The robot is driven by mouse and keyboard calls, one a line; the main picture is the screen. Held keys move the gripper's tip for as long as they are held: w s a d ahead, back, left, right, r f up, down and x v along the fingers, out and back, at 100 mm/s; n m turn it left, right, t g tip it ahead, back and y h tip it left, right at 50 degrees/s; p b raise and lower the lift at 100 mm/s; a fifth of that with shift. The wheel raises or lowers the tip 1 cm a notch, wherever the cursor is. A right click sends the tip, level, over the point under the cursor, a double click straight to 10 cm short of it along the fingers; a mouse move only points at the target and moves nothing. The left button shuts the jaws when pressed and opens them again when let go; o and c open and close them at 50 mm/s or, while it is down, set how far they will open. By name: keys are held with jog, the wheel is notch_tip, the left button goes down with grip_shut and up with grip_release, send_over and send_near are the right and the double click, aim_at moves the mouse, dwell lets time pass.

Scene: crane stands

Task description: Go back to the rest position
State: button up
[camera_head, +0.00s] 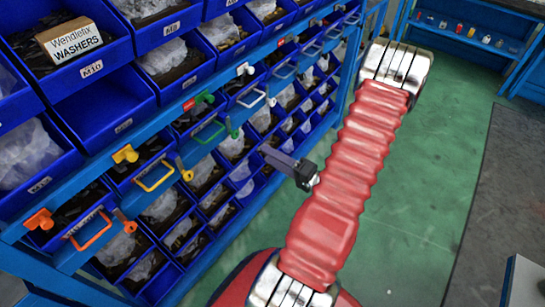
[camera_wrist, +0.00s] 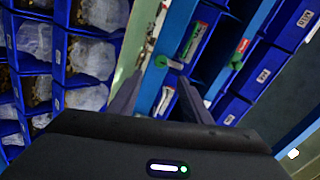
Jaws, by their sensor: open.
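My gripper (camera_head: 268,153) shows small and dark in the head view, left of my red ribbed arm and in front of the lower blue bins. In the wrist view, the two dark fingers of my gripper (camera_wrist: 158,78) stand apart with a gap between them. No object shows held between them. The fingers point towards the blue rack and its bins. I cannot tell the exact distance from the fingertips to the rack.
A blue rack of bins (camera_head: 110,122) fills the left. Coloured shackles, orange (camera_head: 90,230), yellow (camera_head: 154,176) and green (camera_head: 208,131), hang along its rail. A Wendlefix washers box (camera_head: 75,40) sits in an upper bin. Green floor (camera_head: 415,180) lies clear to the right.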

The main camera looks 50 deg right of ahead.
dwell(0.6)
jog(key=s+a+r+n+g+y, duration=0.1)
jog(key=s+a+g+y, duration=0.25)
jog(key=a+g, duration=0.45)
jog(key=s+a+n+g+y, duration=0.15)
jog(key=a+g+y, duration=0.4)
jog(key=a, duration=0.55)
jog(key=w+a+r+n+g+h, duration=0.1)
jog(key=a+r+n+h, duration=0.1)
jog(key=r+n+h, duration=0.4)
jog(key=w+a+r+n+g+h, duration=0.15)
jog(key=r+h, duration=0.25)
jog(key=r, duration=0.5)
jog(key=a+r+n+t, duration=0.3)
jog(key=a+r+n, duration=0.2)
jog(key=a+r, duration=0.2)
jog(key=a, duration=0.2)
jog(key=shift+w+a+r+t, duration=0.25)
jog(key=shift+w+a+t, duration=0.05)
jog(key=shift+w, duration=0.05)
